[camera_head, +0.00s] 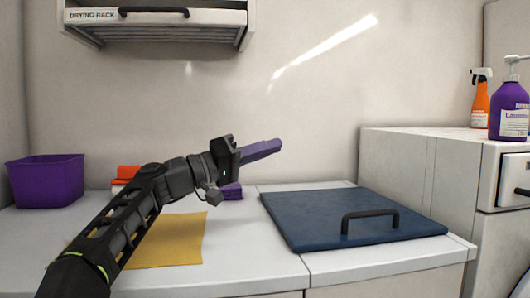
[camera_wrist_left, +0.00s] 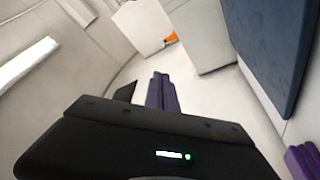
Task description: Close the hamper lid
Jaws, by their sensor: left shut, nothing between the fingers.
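The hamper lid (camera_head: 340,213) is a dark blue panel with a black bar handle (camera_head: 370,217). In the head view it lies flat, or nearly so, on the right part of the white counter. The lid also shows at the upper right of the left wrist view (camera_wrist_left: 272,45). My left gripper (camera_head: 278,145) has purple fingers and is shut and empty. It is in the air above and behind the lid's left part in the picture, apart from it. Its fingers also show in the left wrist view (camera_wrist_left: 161,92). My right gripper is not in view.
A yellow cloth (camera_head: 178,240) lies left of the lid, partly behind my left arm. A purple bin (camera_head: 45,182) stands at the far left. A white cabinet (camera_head: 397,170) right of the lid carries an orange spray bottle (camera_head: 480,104) and a purple pump bottle (camera_head: 508,108). A drying rack (camera_head: 155,22) hangs above.

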